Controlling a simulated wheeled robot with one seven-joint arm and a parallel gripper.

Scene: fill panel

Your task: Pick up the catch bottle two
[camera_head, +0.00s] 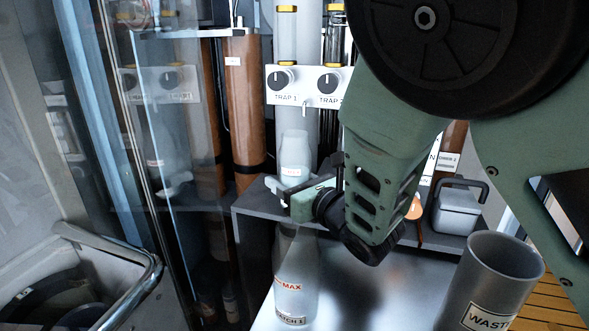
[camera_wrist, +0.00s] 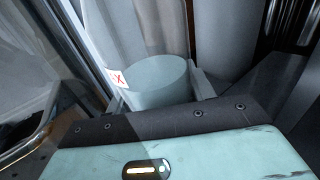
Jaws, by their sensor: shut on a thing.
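A pale translucent bottle (camera_head: 294,150) stands upright below the TRAP 1 knob in the head view. Its small label is too small to read, so I cannot tell its number. My gripper (camera_head: 285,187) is shut on this bottle, with its fingers on either side of the body. In the wrist view the bottle (camera_wrist: 160,88) sits between the fingers of my gripper (camera_wrist: 162,95), and part of a red-lettered label shows at its left. A second bottle (camera_head: 297,268), marked MAX and CATCH 1, stands nearer on the bright metal surface. My gripper partly hides the area behind it.
A grey WASTE container (camera_head: 490,290) stands at the lower right. A grey box with a handle (camera_head: 458,210) is behind it. A glass panel (camera_head: 165,130) and brown columns (camera_head: 243,110) stand left of the held bottle. The metal surface (camera_head: 385,290) between CATCH 1 and WASTE is clear.

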